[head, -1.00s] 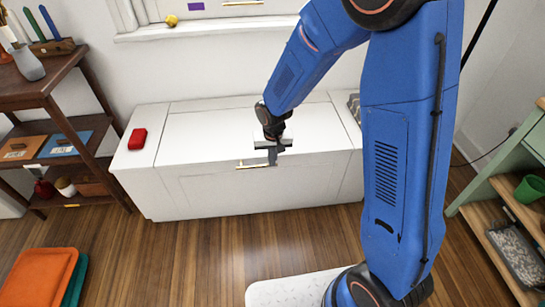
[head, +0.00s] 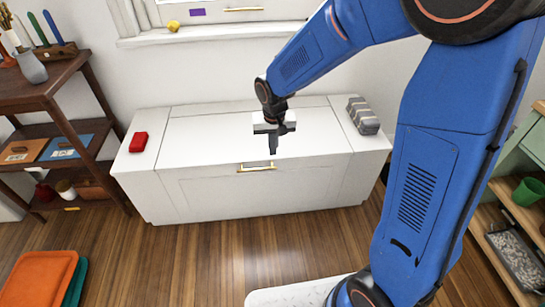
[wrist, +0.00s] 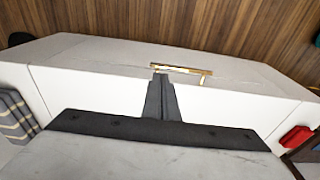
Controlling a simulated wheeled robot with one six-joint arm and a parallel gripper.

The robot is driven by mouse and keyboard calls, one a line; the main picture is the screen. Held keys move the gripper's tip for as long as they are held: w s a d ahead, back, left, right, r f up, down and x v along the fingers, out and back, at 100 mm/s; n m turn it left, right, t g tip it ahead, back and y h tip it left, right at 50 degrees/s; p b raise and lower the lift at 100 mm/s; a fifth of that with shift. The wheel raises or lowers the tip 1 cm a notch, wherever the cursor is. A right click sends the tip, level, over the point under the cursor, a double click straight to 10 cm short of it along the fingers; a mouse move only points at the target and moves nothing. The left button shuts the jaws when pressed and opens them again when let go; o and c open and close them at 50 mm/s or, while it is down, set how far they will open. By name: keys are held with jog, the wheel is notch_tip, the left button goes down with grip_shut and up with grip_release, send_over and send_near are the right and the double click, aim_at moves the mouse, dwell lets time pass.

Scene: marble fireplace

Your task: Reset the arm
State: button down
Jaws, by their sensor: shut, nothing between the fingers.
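My gripper (head: 273,147) hangs in front of the white chest (head: 215,190), over its top near the front edge, fingers pointing down. In the wrist view the fingers (wrist: 161,82) are together with nothing between them, and the chest's brass handle (wrist: 181,69) shows just beyond their tips. The handle also shows in the head view (head: 257,167), below the gripper and apart from it in that picture. My blue arm fills the right side of the head view.
A red block (head: 138,142) lies on the chest's left end and a grey striped bundle (head: 362,115) on its right end. A dark wooden shelf (head: 60,105) stands left, a green shelf (head: 530,165) right. Orange and teal trays (head: 40,280) lie on the floor at front left.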

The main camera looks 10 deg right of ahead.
jog(key=s+d+r+t, duration=0.1)
jog(key=s+d+r, duration=1.05)
jog(key=r, duration=0.25)
jog(key=s+d+r+t, duration=0.1)
jog(key=s+d, duration=0.2)
jog(key=s, duration=0.5)
jog(key=s+d+r+t, duration=0.1)
jog(key=s+d, duration=0.2)
jog(key=s, duration=0.5)
jog(key=shift+d+r, duration=0.25)
jog(key=shift+r, duration=0.05)
